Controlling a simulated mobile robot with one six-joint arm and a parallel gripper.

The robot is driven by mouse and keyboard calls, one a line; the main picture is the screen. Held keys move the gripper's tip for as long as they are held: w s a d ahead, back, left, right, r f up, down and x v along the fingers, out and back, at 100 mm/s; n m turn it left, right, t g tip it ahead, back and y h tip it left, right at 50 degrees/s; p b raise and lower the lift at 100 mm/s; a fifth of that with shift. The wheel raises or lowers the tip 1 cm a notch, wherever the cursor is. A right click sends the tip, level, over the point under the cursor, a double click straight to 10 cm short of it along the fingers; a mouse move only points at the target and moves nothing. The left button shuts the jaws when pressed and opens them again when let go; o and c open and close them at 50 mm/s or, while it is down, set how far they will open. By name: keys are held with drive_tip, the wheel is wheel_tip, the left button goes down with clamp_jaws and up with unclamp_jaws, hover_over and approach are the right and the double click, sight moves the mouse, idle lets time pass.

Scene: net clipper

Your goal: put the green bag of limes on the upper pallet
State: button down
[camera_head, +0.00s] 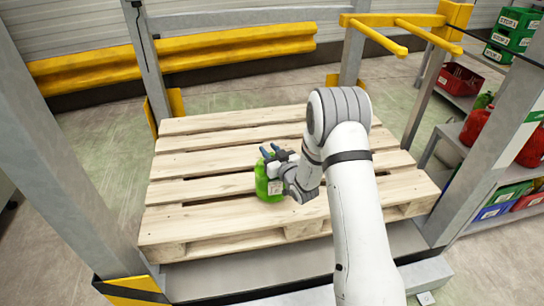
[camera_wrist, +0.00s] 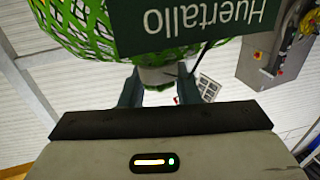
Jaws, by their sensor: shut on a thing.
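The green bag of limes (camera_head: 268,184) is at my gripper (camera_head: 277,153), over the front middle of the wooden pallet (camera_head: 190,190). In the head view its lower end appears at the pallet boards, but I cannot tell whether it touches them. In the wrist view the green net bag (camera_wrist: 85,28) fills the upper left, with a dark green "Huertallo" label (camera_wrist: 200,20) upside down. My gripper's fingers (camera_wrist: 158,88) are shut on the gathered neck of the bag. The arm hides part of the pallet's right side.
Grey posts (camera_head: 65,140) stand left and right of the pallet. Yellow bars (camera_head: 375,35) stick out at the back right. Shelves at the right hold red bags (camera_head: 476,124) and crates (camera_head: 520,20). The boards around the bag are bare.

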drive_tip(key=shift+f, duration=0.85)
drive_tip(key=shift+f+b, duration=0.2)
drive_tip(key=shift+b, duration=0.15)
drive_tip(key=c, duration=1.1)
unclamp_jaws()
